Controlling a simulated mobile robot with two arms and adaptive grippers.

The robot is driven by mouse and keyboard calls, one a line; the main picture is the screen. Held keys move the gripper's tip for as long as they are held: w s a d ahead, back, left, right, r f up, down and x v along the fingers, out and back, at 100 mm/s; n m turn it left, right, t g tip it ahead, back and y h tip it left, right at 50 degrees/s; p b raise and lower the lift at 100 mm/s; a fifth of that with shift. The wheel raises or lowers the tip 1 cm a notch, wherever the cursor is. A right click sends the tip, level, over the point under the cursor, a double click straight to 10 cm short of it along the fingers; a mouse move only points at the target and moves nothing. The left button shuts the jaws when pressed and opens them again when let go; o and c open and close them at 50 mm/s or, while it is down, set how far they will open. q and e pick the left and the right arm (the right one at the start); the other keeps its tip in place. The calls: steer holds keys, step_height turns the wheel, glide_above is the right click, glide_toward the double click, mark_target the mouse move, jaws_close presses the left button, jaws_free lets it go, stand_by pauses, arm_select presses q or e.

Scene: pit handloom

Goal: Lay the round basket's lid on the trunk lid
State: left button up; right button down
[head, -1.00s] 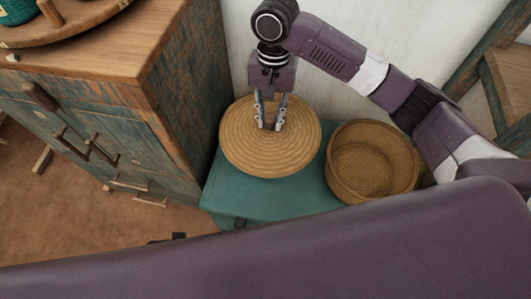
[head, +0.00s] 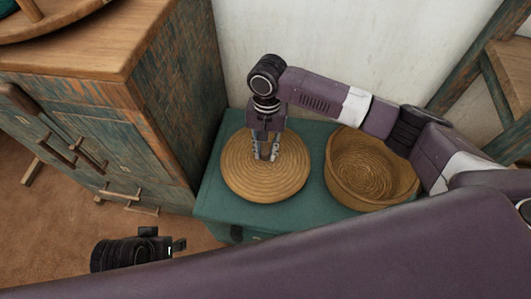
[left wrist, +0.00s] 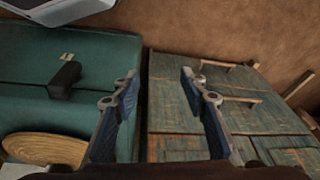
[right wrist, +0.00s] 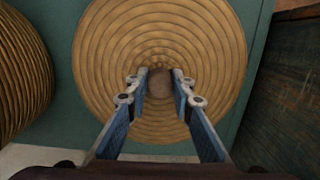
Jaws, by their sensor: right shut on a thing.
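The round basket's lid (head: 240,182) is a tan coiled disc, level over the left part of the green trunk lid (head: 213,207). It looks to be on or very close to that surface; I cannot tell if it touches. My right gripper (head: 266,157) is above its middle, shut on its small knob, which shows between the fingers in the right wrist view (right wrist: 159,82). The round basket (head: 365,172) stands uncovered on the trunk lid's right part. My left gripper (left wrist: 160,77) is open and empty, with the trunk and cabinet beyond it.
A worn wood-and-green cabinet (head: 165,120) stands close at the left of the trunk. A pale wall (head: 310,50) is behind it, and a wooden frame (head: 475,75) stands at the right. A narrow green strip lies between lid and basket.

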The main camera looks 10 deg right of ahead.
steer(key=shift+f, duration=0.7)
arm_select(q)
steer(key=shift+v, duration=0.8)
steer(key=shift+w+f, duration=0.1)
steer(key=shift+f, duration=0.15)
steer(key=shift+f, duration=0.1)
arm_select(e)
steer(key=c, duration=1.7)
jaws_free()
steer(key=shift+f, duration=0.1)
steer(key=r+p, duration=0.1)
steer(key=r, duration=0.2)
steer(key=w+r+p, duration=0.1)
steer(key=r, duration=0.3)
steer(key=r+p, duration=0.1)
steer(key=r, duration=0.3)
steer(key=shift+w+d+r, duration=0.15)
steer(key=shift+d+r, duration=0.1)
arm_select(q)
step_height(320, 180, down, 12)
steer(key=shift+f+g, duration=0.2)
steer(key=shift+g, duration=0.2)
arm_select(e)
steer(key=shift+r, duration=0.35)
arm_select(q)
steer(key=shift+d, duration=0.1)
